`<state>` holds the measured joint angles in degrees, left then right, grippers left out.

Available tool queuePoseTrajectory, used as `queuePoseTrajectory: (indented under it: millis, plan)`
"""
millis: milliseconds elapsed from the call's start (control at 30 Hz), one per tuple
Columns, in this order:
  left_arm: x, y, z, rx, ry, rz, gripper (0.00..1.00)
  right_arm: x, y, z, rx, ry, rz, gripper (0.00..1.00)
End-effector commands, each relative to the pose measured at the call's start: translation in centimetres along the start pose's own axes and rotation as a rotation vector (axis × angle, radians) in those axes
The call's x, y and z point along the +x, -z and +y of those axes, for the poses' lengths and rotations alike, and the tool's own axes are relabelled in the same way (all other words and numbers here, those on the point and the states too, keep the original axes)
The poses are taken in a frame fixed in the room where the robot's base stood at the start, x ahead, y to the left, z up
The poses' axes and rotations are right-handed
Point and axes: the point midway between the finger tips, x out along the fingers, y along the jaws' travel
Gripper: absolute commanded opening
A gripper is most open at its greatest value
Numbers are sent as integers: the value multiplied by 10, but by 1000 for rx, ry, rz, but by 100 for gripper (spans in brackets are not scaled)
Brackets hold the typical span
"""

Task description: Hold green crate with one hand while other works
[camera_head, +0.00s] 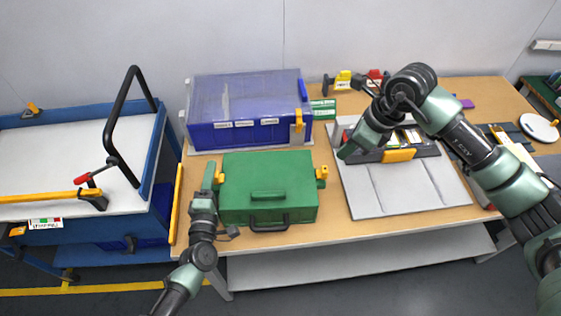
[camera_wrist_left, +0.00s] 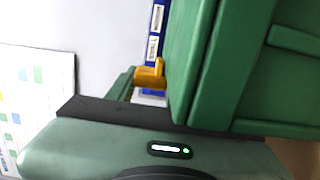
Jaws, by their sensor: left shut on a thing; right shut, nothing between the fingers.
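The green crate (camera_head: 275,180) is closed and sits on the wooden table, with a dark handle at its front and yellow latches on its sides. My left gripper (camera_head: 211,178) is at the crate's left side, shut on it. In the left wrist view the green crate (camera_wrist_left: 262,85) fills the right side, and a yellow latch (camera_wrist_left: 150,75) shows beside it; the fingertips are hard to make out there. My right gripper (camera_head: 346,151) is shut and empty, above the left back part of a grey mat (camera_head: 400,190), apart from the crate.
A blue case (camera_head: 232,134) with a clear lid stands behind the crate. A dark holder with a yellow front piece (camera_head: 398,155) and small items lies on the mat. A blue cart (camera_head: 60,232) with a white top stands at the left. The mat's front part is bare.

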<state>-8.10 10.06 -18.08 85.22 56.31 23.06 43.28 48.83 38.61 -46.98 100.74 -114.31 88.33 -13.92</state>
Motion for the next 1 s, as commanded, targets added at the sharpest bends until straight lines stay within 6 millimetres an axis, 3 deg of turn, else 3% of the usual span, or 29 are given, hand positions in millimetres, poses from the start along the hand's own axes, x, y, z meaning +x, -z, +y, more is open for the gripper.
queuePoseTrajectory:
  millis: [167,600,1000]
  plan:
    - [0,0,0,2,1,0,0,-1,5,-7,-43,-15,12,0]
    - [0,0,0,2,1,0,0,-17,42,-54,-467,-183,-6,0]
    - [0,0,0,2,1,0,0,-21,48,-60,-547,-209,-30,0]
